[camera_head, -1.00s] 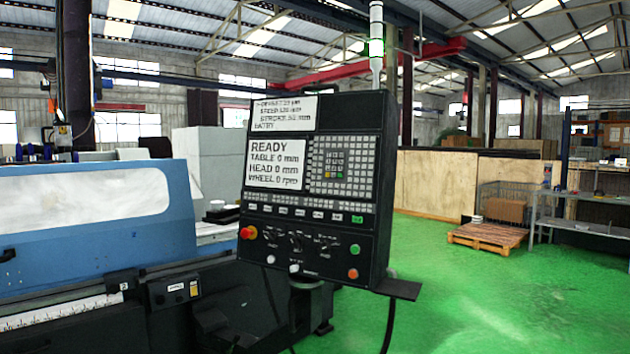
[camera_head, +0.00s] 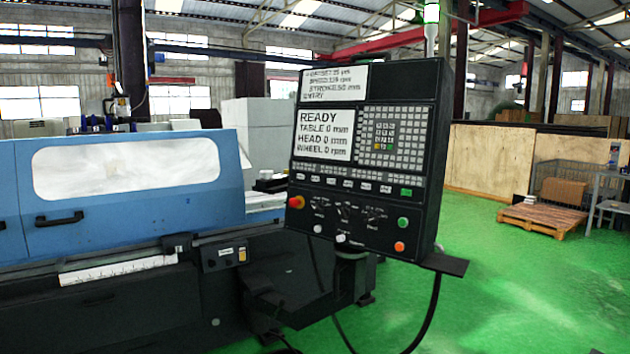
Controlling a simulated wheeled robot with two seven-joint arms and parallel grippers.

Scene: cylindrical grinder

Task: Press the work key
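The dark control panel (camera_head: 365,160) of the grinder stands in the middle of the view on a post, slightly tilted. Its screen (camera_head: 325,134) reads READY, TABLE 0 mm, HEAD 0 mm, WHEEL 0 rpm. A keypad (camera_head: 392,137) is right of the screen. Below runs a row of small labelled keys (camera_head: 347,184), white ones and a green one (camera_head: 406,192) at the right end. Their labels are too small to read, so I cannot tell which is the work key. A red knob (camera_head: 296,202) sits at lower left. Neither of my grippers is in view.
The blue grinder housing (camera_head: 120,180) with a window fills the left. A small shelf (camera_head: 446,264) juts from the panel's lower right, with a cable hanging below. Green floor (camera_head: 500,300) is open to the right. A wooden pallet (camera_head: 542,218) lies farther back.

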